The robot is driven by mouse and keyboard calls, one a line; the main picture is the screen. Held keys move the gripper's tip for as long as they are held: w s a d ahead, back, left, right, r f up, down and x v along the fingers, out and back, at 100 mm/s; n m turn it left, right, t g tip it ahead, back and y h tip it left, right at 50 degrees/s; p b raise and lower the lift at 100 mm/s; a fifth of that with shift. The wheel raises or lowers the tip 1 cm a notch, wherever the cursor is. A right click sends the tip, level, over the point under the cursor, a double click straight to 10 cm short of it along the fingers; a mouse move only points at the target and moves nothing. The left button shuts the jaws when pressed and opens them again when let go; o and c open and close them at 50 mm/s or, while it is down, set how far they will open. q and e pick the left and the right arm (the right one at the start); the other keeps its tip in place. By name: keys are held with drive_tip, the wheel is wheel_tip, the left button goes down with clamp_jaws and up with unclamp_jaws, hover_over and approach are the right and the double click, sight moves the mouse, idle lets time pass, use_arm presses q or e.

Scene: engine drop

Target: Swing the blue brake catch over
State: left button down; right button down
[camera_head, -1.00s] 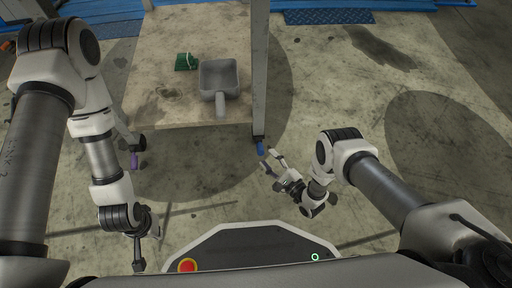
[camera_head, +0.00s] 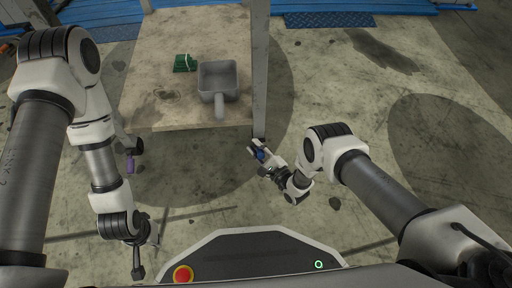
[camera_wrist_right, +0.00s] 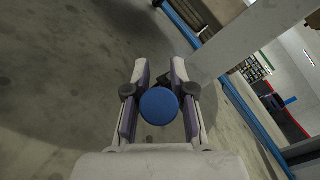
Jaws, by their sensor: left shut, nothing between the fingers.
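The blue brake catch (camera_head: 261,155) is at the foot of the cart's front right leg. In the right wrist view it shows as a round blue end (camera_wrist_right: 159,106) between the fingers. My right gripper (camera_head: 257,151) is open, with its fingers on either side of the catch; in the right wrist view the fingers stand well apart, and I cannot tell if either touches it. My left gripper (camera_head: 138,272) is shut and empty, low at the left near my base, away from the cart.
The cart (camera_head: 180,115) carries a grey scoop (camera_head: 218,82) and a green item (camera_head: 185,63). A purple catch (camera_head: 130,165) is at its front left caster. The cart's leg (camera_wrist_right: 225,50) rises close beside my right gripper. The floor in front is clear.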

drive_tip(key=shift+s+f+n+t+y+b, duration=0.1)
drive_tip(key=shift+f+n+t+y+b, duration=0.5)
drive_tip(key=shift+b, duration=1.2)
drive_tip(key=shift+t, duration=0.3)
drive_tip(key=shift+s+r+n, duration=0.1)
drive_tip(key=shift+r+n, duration=0.15)
drive_tip(key=shift+n, duration=0.05)
drive_tip(key=c, duration=1)
unclamp_jaws()
wheel_tip(320, 180, up, 10)
